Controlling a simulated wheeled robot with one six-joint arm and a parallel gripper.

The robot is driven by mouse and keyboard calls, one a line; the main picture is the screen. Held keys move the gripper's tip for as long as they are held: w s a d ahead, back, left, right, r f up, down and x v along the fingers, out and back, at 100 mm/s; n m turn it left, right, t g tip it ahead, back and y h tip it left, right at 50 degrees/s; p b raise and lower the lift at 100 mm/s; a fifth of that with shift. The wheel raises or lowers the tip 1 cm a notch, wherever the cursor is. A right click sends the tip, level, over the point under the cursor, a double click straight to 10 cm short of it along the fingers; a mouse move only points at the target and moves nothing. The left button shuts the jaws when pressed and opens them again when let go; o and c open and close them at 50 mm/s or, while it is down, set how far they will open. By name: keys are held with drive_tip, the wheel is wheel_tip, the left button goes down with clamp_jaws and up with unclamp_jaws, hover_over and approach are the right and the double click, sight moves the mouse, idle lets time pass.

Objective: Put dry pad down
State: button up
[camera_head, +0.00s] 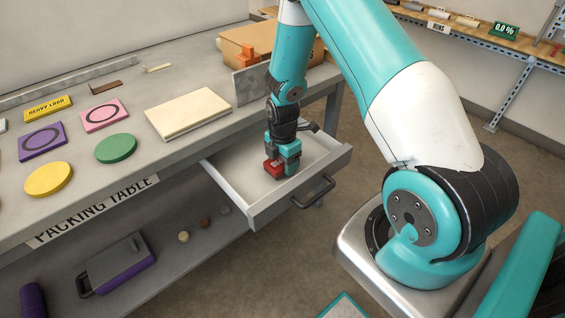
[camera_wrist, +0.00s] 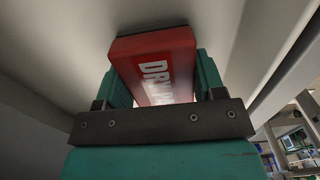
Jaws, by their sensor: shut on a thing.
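The dry pad (camera_head: 273,168) is a small red block. In the wrist view the dry pad (camera_wrist: 158,62) shows white lettering, of which "DRY" is readable. My gripper (camera_head: 283,158) is shut on it, with one teal finger on each side. My gripper (camera_wrist: 155,85) points down into the open drawer (camera_head: 320,170) under the packing table. The pad is at or just above the drawer floor; I cannot tell whether it touches. Part of the pad is hidden by the fingers.
The packing table (camera_head: 180,165) holds a cream board (camera_head: 188,113), a green disc (camera_head: 115,149), a yellow disc (camera_head: 49,179) and a cardboard box (camera_head: 240,45). The rest of the drawer floor looks empty.

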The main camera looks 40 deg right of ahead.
drive_tip(key=shift+f, duration=0.3)
drive_tip(key=shift+f, duration=0.2)
drive_tip(key=o, duration=1.1)
drive_tip(key=shift+c, duration=0.2)
drive_tip(key=shift+r, duration=0.15)
